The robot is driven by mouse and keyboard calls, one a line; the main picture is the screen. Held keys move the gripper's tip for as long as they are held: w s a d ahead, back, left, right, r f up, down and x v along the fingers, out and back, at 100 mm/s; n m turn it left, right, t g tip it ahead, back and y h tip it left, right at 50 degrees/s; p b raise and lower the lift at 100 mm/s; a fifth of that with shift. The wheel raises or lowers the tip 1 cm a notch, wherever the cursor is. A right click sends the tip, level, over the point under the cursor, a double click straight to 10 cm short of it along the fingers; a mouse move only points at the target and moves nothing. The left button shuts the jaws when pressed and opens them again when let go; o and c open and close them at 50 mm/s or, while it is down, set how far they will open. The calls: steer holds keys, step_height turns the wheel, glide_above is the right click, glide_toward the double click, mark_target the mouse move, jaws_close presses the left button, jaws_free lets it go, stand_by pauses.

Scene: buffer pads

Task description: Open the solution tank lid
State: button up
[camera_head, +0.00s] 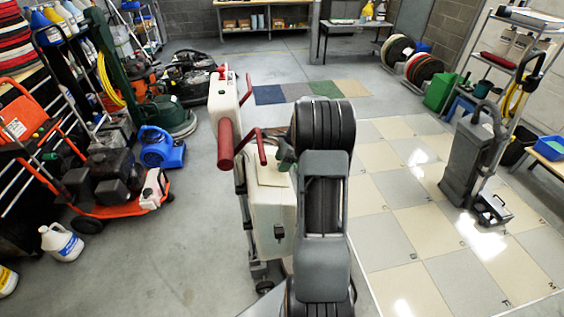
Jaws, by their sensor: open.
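The white machine with the solution tank (272,215) stands upright just left of my arm, near the middle of the head view. Its pale, yellowish top (271,174) faces up, partly behind the red handle parts; I cannot make out the lid's edge or whether it is raised. A thick red grip (225,145) and a thinner red bar stick up above the tank. A small dark grey-green piece (287,161) sits at the tank's top right, beside my arm; I cannot tell what it belongs to. My dark arm covers the tank's right side, and I cannot make out my gripper.
An orange machine (100,185), a blue blower (161,149) and a white jug (61,243) stand on the left. A grey upright vacuum (467,155) stands right on the checkered tiles. Coloured floor squares (325,89) lie behind. The tiles between are clear.

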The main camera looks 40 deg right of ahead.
steer(key=shift+f, duration=0.2)
jaws_close()
stand_by(0.5)
